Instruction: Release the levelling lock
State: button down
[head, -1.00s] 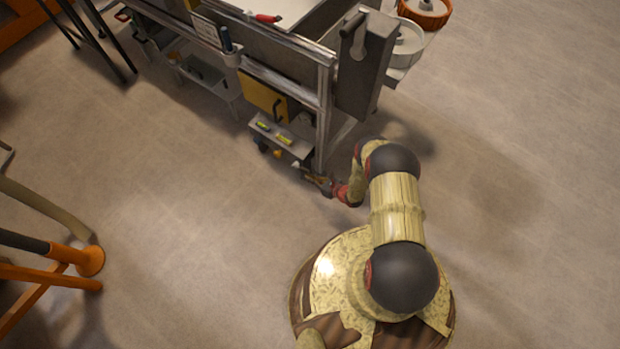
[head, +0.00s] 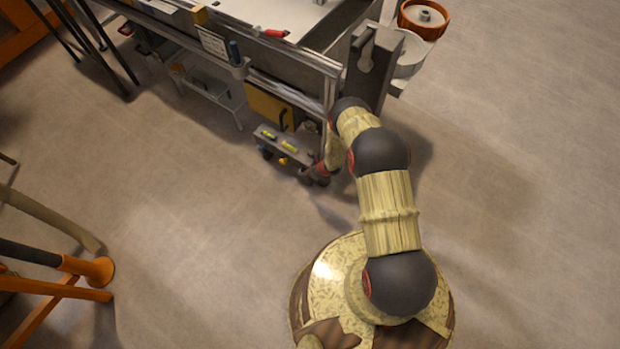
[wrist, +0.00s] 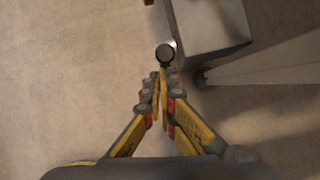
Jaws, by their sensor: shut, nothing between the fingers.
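A small grey box (head: 290,147) with two yellow-green bubble levels on top sits low on the near corner of the sandbed (head: 300,55). An orange-yellow knob (head: 283,160) shows at its front. I cannot tell from the head view which part is the levelling lock. In the wrist view a dark round knob end (wrist: 166,53) stands against a grey block (wrist: 210,25). My gripper (wrist: 163,76) is shut and empty, its tips at or just short of the knob end; contact is unclear. In the head view, my forearm and wrist largely hide the fingers.
A yellow panel with a dark handle (head: 270,106) is on the sandbed's side above the box. An orange stand (head: 90,270) is at left. The floor between is clear.

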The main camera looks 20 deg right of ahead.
aim_at(303, 169)
jog(key=shift+w+a+r+b, duration=0.3)
jog(key=shift+w+a+r, duration=0.1)
jog(key=shift+w, duration=0.15)
jog(key=shift+w+a+r+b, duration=0.25)
jog(key=shift+w+a, duration=0.15)
jog(key=shift+w, duration=0.15)
jog(key=shift+w+r, duration=0.15)
